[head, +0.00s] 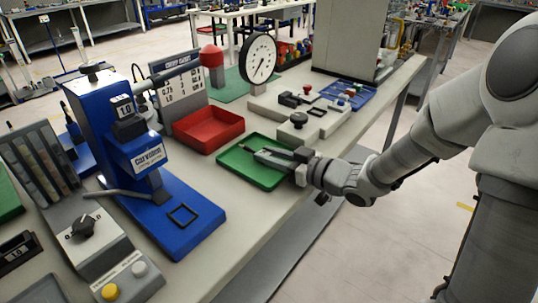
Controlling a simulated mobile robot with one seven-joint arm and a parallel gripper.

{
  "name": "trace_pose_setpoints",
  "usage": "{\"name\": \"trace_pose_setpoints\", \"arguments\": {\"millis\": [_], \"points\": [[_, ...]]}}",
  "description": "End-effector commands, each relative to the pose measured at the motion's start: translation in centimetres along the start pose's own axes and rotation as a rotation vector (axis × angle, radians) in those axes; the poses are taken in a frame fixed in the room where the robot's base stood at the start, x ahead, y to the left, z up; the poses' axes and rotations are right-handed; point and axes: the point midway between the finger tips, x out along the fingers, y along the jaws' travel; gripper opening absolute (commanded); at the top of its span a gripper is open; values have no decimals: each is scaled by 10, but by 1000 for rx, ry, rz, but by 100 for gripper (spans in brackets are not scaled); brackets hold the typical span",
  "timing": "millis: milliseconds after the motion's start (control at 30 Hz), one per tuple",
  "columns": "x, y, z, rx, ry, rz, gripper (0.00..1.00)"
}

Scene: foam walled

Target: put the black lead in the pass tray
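A green tray (261,181) lies on the bench right of a red tray (213,134). No pass label is legible on either; I take the green one for the pass tray. My gripper (259,154) reaches in from the right, low over the green tray, its fingers pointing left. A small, thin dark piece (245,148) shows just beyond the fingertips, over the tray's far left part. It may be the black lead, but it is too small to be sure. I cannot tell whether the fingers hold it or whether it touches the tray.
A blue gauge stand (127,150) with a wide base stands left of the trays. A round dial gauge (258,58), a grey fixture (299,121) and a blue tray of small parts (348,96) are behind. The bench's front edge is below my wrist.

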Motion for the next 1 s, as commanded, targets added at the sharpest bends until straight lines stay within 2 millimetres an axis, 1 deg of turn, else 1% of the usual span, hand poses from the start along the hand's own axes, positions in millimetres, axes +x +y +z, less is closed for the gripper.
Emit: {"name": "trace_pose_setpoints", "arguments": {"millis": [33,133,167,433,533,667,900,1000], "points": [[0,0,0,0,-1,0,38],[0,0,0,0,-1,0,56],[0,0,0,0,-1,0,59],[0,0,0,0,-1,0,59],[-2,0,-6,0,-1,1,59],[-21,1,-6,2,-3,4,59],[-74,1,-7,2,-3,5,59],[-93,1,-6,2,-2,4,59]]}}
